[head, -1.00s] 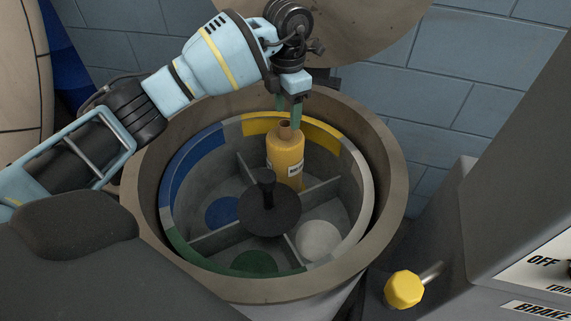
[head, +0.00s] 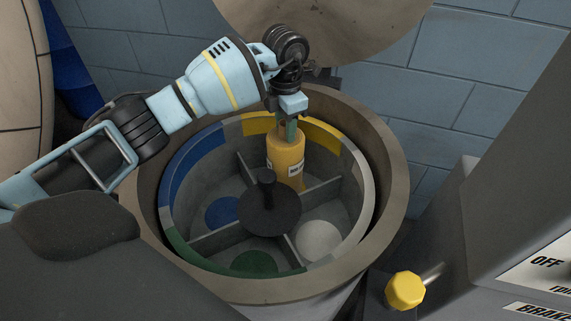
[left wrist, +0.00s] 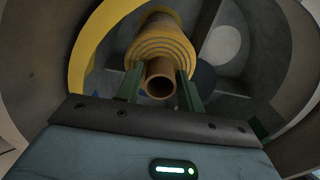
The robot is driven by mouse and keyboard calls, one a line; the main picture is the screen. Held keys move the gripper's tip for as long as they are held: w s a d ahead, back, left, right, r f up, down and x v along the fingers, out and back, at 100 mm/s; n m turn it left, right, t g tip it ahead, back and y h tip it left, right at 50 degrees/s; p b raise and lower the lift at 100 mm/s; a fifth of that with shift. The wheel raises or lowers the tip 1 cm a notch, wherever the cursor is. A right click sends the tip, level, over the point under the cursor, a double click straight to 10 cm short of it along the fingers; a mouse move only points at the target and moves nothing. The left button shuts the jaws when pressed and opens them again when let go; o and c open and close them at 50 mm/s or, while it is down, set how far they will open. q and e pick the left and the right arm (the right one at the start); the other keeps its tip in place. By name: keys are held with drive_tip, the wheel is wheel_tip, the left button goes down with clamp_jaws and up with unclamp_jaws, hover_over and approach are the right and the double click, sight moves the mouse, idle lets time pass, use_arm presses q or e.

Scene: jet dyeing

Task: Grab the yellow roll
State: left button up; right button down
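The yellow roll (head: 285,157) stands upright in the yellow-marked compartment of the round drum (head: 148,195), at the back of it. Its brown core tube sticks up from the top. My left gripper (head: 287,132) points down at the top of the roll from above. In the left wrist view, the roll (left wrist: 160,45) is straight ahead and its core end lies between the two green fingers of my left gripper (left wrist: 159,88). The fingers stand apart on either side of the core, with narrow gaps. My right gripper is not in view.
A black central hub with a knob (head: 268,200) stands in the drum, among grey dividers. The blue, green and white (head: 321,240) compartments hold no rolls. A round lid (head: 320,30) is raised behind the drum. A yellow knob (head: 404,290) and a grey control panel are at right.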

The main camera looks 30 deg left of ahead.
use_arm(q)
clamp_jaws()
drive_tip(key=shift+r, duration=0.1)
